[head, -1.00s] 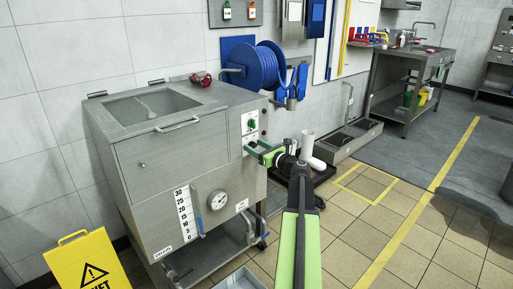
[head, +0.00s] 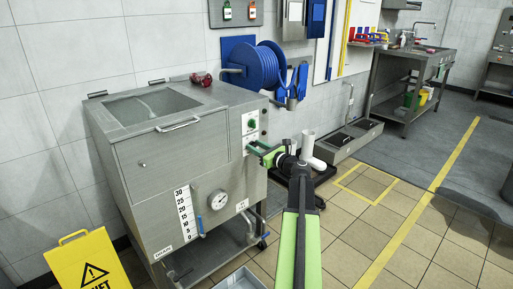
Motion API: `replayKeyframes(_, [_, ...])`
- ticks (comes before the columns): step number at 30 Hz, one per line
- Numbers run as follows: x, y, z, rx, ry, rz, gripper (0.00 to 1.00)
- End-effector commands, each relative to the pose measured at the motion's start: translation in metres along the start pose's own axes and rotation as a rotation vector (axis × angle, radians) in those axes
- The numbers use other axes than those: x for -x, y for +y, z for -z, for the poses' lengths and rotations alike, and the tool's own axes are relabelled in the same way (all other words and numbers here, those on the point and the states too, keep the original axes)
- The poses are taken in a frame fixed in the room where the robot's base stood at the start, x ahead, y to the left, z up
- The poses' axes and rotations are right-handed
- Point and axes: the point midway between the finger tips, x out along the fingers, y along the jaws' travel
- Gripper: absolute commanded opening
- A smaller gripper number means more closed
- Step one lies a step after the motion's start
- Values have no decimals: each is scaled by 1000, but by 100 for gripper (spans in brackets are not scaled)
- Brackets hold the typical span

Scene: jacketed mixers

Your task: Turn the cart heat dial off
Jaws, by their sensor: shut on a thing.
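The steel mixer cart (head: 175,155) stands against the wall at left, with a white control plate (head: 249,121) on its right-hand face. A green knob (head: 251,124) sits on the upper part of that plate, just above my gripper. My gripper (head: 259,152), with green fingers, reaches to the lower part of the plate and is shut on the heat dial there. The fingers hide most of this dial, so I cannot read its setting.
A round gauge (head: 218,199) and a level scale (head: 186,213) are on the cart's front. A blue hose reel (head: 264,68) hangs behind it. A yellow floor sign (head: 88,262) stands at lower left. The tiled floor at right is clear.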

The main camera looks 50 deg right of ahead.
Motion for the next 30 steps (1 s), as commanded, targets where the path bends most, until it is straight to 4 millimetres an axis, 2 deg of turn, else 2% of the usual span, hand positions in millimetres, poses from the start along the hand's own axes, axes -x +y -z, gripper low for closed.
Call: replayKeyframes(30, [1,4,3,926,1,-2,0])
